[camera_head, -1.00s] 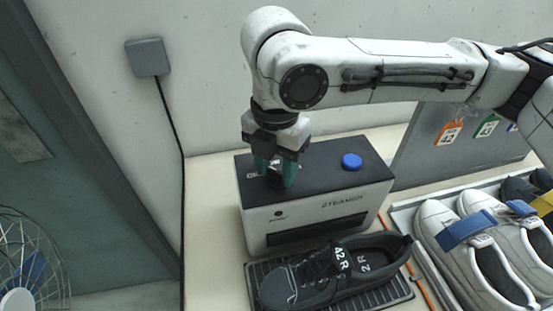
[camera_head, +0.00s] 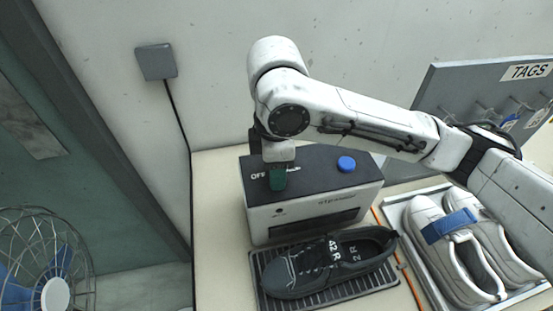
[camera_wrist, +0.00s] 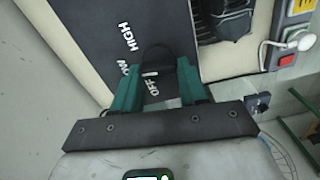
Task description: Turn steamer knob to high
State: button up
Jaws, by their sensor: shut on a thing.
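The steamer (camera_head: 315,208) is a light box with a dark top, standing on the bench. Its black knob (camera_wrist: 157,60) shows in the wrist view between my two green fingers. A short white mark on the knob faces the OFF label (camera_wrist: 153,87). The LOW label, partly covered by a finger, and the HIGH label (camera_wrist: 128,38) lie to the left on the dark top. My gripper (camera_wrist: 158,75) is shut on the knob. In the head view my gripper (camera_head: 278,179) points down at the top's left part and hides the knob.
A blue button (camera_head: 346,164) sits on the steamer's right. A dark shoe (camera_head: 330,262) lies on a grille in front. White shoes (camera_head: 450,245) lie in a tray at the right. A tag board (camera_head: 480,95) stands behind. A wire-cage fan (camera_head: 45,265) is at lower left.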

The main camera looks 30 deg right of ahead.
jog(key=m+p, duration=0.1)
jog(key=m, duration=0.1)
jog(key=m+p, duration=0.3)
jog(key=p, duration=0.1)
jog(key=shift+r+m, duration=0.25)
jog(key=shift+m, duration=0.15)
jog(key=m, duration=0.2)
jog(key=m+p, duration=0.1)
jog(key=m, duration=0.1)
jog(key=shift+w+d+f+m, duration=0.15)
jog(key=shift+f+m, duration=0.05)
jog(key=shift+m, duration=0.1)
jog(key=o, duration=1.1)
jog(key=shift+c, duration=0.2)
notch_tip(320, 180, up, 11)
jog(key=shift+f, duration=0.15)
